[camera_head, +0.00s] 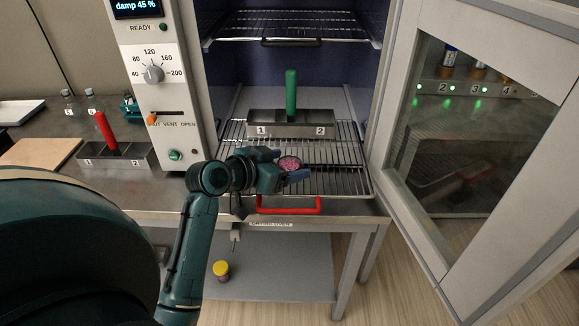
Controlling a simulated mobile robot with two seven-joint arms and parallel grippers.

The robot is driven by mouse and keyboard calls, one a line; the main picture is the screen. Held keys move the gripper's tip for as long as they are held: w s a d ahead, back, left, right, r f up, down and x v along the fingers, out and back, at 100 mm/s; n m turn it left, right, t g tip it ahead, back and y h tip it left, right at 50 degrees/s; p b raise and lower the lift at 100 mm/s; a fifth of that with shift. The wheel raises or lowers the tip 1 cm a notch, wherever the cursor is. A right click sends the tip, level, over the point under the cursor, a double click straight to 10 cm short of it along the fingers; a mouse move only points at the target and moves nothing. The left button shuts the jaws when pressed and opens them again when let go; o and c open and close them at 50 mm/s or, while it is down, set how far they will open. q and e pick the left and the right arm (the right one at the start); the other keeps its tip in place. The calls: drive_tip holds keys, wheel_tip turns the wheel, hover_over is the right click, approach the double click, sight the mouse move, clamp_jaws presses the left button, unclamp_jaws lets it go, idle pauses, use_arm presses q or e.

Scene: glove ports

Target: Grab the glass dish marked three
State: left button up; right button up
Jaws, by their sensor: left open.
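A small round dish with pink contents (290,163) sits on the lower wire rack of the open oven, near its front. No number can be read on it. My left gripper (287,166) comes in from the left with its jaws open, one finger at the far side of the dish and one at the near side. The jaws partly hide the dish, and I cannot tell whether they touch it. My right gripper is not in view.
A metal holder with a green handle (291,96), marked 1 and 2, stands behind on the rack (345,180). The rack has a red front handle (289,205). The oven door (404,130) stands open at right. A red-handled holder (106,130) stands on the bench at left.

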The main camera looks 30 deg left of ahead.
use_arm(q)
drive_tip(key=c, duration=1)
drive_tip(key=shift+r, duration=0.1)
drive_tip(key=shift+c, duration=0.2)
